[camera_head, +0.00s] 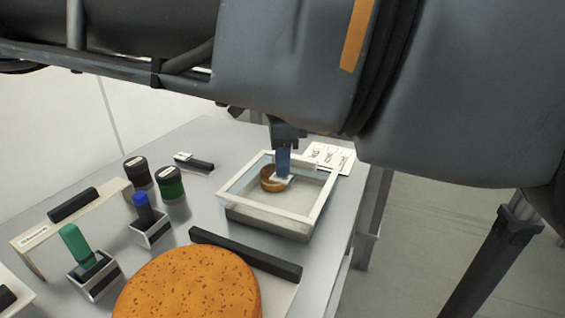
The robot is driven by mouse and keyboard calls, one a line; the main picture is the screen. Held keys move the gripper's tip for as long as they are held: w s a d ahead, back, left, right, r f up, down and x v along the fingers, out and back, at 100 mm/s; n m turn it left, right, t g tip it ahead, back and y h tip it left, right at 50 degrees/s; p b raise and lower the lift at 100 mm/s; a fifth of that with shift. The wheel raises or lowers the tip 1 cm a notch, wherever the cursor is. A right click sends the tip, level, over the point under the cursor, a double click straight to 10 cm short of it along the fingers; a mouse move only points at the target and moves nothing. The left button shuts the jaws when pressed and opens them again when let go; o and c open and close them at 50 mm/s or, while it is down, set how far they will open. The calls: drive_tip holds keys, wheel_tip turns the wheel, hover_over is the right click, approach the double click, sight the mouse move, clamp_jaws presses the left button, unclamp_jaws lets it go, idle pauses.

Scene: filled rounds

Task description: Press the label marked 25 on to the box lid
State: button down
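The box (268,218) stands on the grey table, with a pale frame around a clear-looking lid (307,194). A round brown thing (269,181) shows within the frame. My gripper (284,173) points down over the lid, its blue fingers seen as one narrow block. A small white piece, perhaps a label (287,180), is at the fingertips; no number on it is readable. I cannot tell whether it is held or lies on the lid. A white sheet with small printed marks (325,153) lies behind the box. I cannot make out a 25.
A large speckled orange-brown round (190,285) is in front, beside a black bar (245,255). Two dark jars (138,172), a blue-topped stamp (144,208) and a green-topped stamp (76,243) stand left. The table's right edge is close to the box.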

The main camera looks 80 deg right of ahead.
drive_tip(key=shift+f, duration=0.45)
idle(1.7)
wheel_tip(320, 180, up, 8)
drive_tip(key=p, duration=0.8)
idle(0.4)
idle(0.5)
